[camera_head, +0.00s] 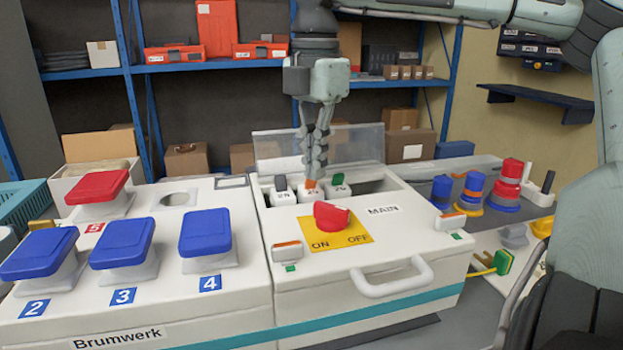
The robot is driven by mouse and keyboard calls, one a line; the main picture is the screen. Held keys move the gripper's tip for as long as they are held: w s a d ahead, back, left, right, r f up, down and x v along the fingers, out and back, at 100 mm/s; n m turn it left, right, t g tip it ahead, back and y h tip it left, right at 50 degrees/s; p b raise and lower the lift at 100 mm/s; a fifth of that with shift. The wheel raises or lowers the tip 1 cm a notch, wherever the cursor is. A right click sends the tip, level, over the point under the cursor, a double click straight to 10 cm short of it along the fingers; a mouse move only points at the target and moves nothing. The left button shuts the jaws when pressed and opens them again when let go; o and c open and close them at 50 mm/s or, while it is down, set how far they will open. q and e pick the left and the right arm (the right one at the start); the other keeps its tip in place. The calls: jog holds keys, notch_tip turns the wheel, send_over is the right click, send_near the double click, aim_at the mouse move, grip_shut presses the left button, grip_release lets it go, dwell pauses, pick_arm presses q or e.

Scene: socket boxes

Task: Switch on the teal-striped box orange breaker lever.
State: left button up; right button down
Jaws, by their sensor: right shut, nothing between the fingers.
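The teal-striped box (440,268) is the white box in the middle, with a teal band low on its front. In its open top recess stand breakers with a black lever (281,183), an orange lever (310,184) and a green lever (337,178). A clear lid (268,146) stands raised behind them. My right gripper (313,178) points straight down with its fingers shut and empty. Its fingertips are at the orange lever and partly hide it; I cannot tell whether they touch it or which way it is set. My left gripper is not in view.
A red rotary knob (331,214) sits on a yellow ON/OFF plate in front of the breakers. A white handle (392,284) is on the front. Blue covered sockets (205,232) and a red one (97,187) are at left. Blue and red plugs (473,187) stand at right.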

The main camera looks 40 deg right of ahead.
aim_at(313, 192)
jog(key=shift+f+b, duration=1.1)
jog(key=shift+f, duration=0.45)
jog(key=shift+w+d+r, duration=0.1)
jog(key=shift+w+d, duration=0.05)
jog(key=shift+w, duration=0.1)
jog(key=shift+w+d+p, duration=0.2)
jog(key=shift+w+p, duration=0.1)
jog(key=shift+w, duration=0.05)
jog(key=shift+s+a+r+p, duration=0.15)
jog(key=shift+r+p, duration=0.5)
jog(key=shift+r, duration=0.45)
jog(key=shift+s+a+r+p, duration=0.1)
jog(key=shift+r+p, duration=0.55)
jog(key=shift+r, duration=0.45)
jog(key=shift+s+r, duration=0.15)
jog(key=shift+r, duration=0.65)
jog(key=shift+f, duration=0.1)
